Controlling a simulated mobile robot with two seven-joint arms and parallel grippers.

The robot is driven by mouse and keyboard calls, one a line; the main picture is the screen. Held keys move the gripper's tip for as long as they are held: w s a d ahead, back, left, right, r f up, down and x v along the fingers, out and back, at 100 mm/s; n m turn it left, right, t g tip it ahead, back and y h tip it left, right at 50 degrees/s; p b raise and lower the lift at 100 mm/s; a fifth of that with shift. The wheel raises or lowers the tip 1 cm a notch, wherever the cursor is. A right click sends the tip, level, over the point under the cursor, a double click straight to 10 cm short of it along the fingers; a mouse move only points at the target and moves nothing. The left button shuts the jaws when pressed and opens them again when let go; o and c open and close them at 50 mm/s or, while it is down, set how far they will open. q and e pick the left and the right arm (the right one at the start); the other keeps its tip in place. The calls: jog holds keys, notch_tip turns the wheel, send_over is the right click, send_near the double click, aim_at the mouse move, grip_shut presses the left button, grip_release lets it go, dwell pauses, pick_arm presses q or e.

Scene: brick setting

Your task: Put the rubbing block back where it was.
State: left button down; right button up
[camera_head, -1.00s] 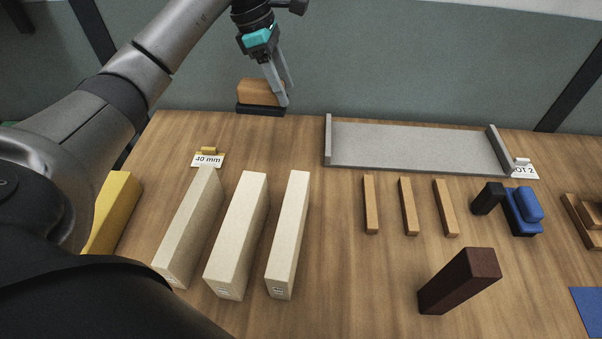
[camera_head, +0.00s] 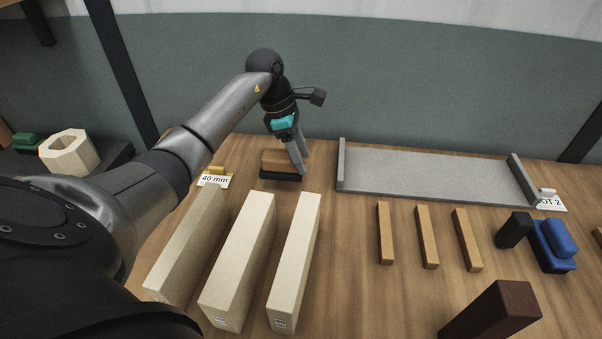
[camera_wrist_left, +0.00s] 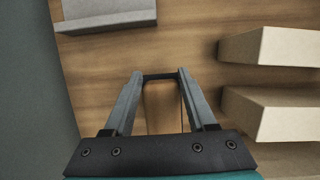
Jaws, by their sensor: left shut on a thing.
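The rubbing block (camera_head: 277,161), a tan wooden block with a black base, is in the jaws of my left gripper (camera_head: 303,172) in the head view. It is at the back of the bench, between the "40 mm" card (camera_head: 215,181) and the grey tray (camera_head: 440,178). Its black base is low, at or just above the wood; I cannot tell if it touches. In the left wrist view the block (camera_wrist_left: 161,108) shows between the fingers of my left gripper (camera_wrist_left: 161,76), with a dark edge at their tips. My right gripper is not in view.
Several long cream bars (camera_head: 240,262) lie in front of the block. Small wooden strips (camera_head: 426,237), a blue item (camera_head: 553,246) and a dark red-brown block (camera_head: 492,312) are to the right. A hollow cream piece (camera_head: 70,152) stands far left. Bare bench lies between block and tray.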

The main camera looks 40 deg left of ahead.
pick_arm(q)
notch_tip(320, 180, down, 5)
jog(key=shift+r+b, duration=0.15)
jog(key=shift+b, duration=0.25)
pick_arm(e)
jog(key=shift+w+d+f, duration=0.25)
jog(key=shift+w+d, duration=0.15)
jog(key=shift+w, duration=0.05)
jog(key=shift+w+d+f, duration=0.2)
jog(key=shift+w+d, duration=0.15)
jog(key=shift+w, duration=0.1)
pick_arm(q)
jog(key=shift+f, duration=0.25)
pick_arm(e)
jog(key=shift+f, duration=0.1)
pick_arm(q)
jog(key=c, duration=0.5)
grip_release()
jog(key=shift+c, duration=0.2)
jog(key=o, duration=0.3)
jog(key=shift+o, duration=0.2)
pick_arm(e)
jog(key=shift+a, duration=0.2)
pick_arm(q)
jog(key=shift+r, duration=0.15)
